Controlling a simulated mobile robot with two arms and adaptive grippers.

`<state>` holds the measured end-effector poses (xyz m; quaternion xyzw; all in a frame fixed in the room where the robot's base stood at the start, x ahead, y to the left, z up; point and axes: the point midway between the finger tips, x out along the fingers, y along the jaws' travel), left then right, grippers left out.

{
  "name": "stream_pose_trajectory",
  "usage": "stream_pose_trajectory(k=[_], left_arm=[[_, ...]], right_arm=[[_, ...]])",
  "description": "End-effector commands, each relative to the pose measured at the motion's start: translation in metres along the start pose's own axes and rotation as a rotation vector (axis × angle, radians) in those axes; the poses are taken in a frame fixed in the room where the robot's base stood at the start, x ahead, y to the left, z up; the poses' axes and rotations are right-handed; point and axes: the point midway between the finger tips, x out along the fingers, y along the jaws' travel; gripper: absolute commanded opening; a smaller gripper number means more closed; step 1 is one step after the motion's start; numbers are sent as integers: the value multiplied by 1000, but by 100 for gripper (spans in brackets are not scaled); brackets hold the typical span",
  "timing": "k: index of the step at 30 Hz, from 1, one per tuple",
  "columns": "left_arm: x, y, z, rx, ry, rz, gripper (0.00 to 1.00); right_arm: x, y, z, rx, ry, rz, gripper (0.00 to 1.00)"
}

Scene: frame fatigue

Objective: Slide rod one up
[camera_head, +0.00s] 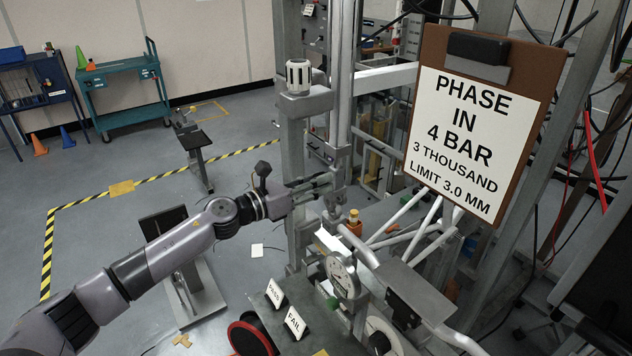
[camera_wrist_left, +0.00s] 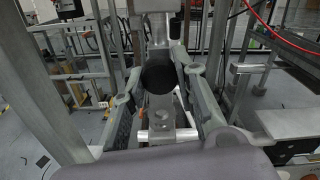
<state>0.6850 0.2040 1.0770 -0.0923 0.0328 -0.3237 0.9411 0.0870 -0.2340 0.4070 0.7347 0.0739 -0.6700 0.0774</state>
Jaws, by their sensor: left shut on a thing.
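A vertical metal rod (camera_head: 341,75), which looks like rod one, stands in the frame at the centre of the head view. A metal block (camera_head: 337,165) sits at its lower part. My left gripper (camera_head: 326,187) reaches in from the left and is shut on a metal part at the rod's lower end. In the left wrist view, the gripper (camera_wrist_left: 163,105) has its two fingers on either side of a metal piece with a dark round end (camera_wrist_left: 158,78). The exact contact is partly hidden by the fingers. My right gripper is not in view.
A dial gauge (camera_head: 343,277) and the PASS (camera_head: 275,293) and FAIL (camera_head: 295,322) signs stand below the gripper. A clipboard (camera_head: 472,130) hangs at the right, reading "LIMIT 3.0 MM". A grey post (camera_head: 294,150) is close behind the gripper. Open floor lies to the left.

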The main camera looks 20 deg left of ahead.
Motion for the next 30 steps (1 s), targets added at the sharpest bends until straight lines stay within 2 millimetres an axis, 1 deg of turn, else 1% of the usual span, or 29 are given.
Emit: stream_pose_trajectory(k=[1, 6, 8, 10, 17, 18, 27, 30], left_arm=[[0, 0, 8, 1, -3, 1, 0], [0, -5, 31, 4, -6, 1, 0], [0, -6, 38, 3, -7, 1, 0], [0, -7, 41, 2, -8, 2, 0], [0, -6, 41, 2, -12, 2, 0], [0, -6, 41, 2, -13, 2, 28], [0, -6, 37, 1, -6, 1, 48], [0, -6, 36, 1, -5, 1, 48]], right_arm=[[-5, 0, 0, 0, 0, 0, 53], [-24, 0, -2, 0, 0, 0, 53], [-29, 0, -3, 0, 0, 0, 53], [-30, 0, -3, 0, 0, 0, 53], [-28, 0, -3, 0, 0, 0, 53], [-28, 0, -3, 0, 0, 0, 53], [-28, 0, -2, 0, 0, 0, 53], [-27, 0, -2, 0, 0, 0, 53]])
